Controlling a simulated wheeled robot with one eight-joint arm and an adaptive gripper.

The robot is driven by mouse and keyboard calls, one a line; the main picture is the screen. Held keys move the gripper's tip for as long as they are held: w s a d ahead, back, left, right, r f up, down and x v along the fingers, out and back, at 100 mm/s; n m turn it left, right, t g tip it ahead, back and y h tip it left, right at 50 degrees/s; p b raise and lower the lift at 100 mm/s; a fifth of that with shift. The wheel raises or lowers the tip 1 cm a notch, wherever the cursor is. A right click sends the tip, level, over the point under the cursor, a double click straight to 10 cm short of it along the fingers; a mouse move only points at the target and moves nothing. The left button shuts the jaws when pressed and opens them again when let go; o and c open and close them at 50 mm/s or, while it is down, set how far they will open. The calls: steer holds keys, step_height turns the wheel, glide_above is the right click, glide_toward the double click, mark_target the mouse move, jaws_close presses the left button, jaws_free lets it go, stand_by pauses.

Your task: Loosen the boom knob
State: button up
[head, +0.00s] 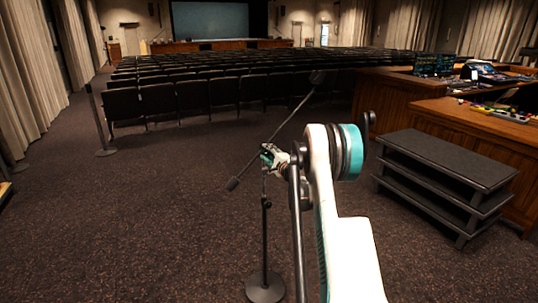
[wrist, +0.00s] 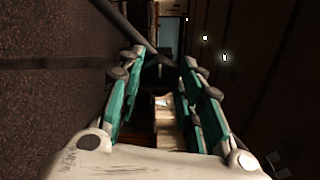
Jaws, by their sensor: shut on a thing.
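A black microphone stand (head: 265,232) stands upright on a round base, with a tilted boom (head: 295,109) across its top. The boom rises to the right, with a dark tip at its upper end and a thick lower end. My gripper (head: 267,155) is at the joint where boom and stand meet. In the wrist view, its teal-padded fingers (wrist: 159,72) close around a small dark thing at the joint, which I take to be the boom knob (wrist: 158,74). The boom passes just beyond the fingertips.
Rows of dark seats (head: 205,95) fill the hall ahead. A black tiered shelf (head: 445,160) and a wooden desk (head: 480,122) with mixing gear stand at the right. A post (head: 98,120) stands at the left. The carpet around the stand is clear.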

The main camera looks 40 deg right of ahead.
steer(key=o, duration=1.1)
steer(key=shift+c, duration=0.2)
steer(key=v, duration=1.2)
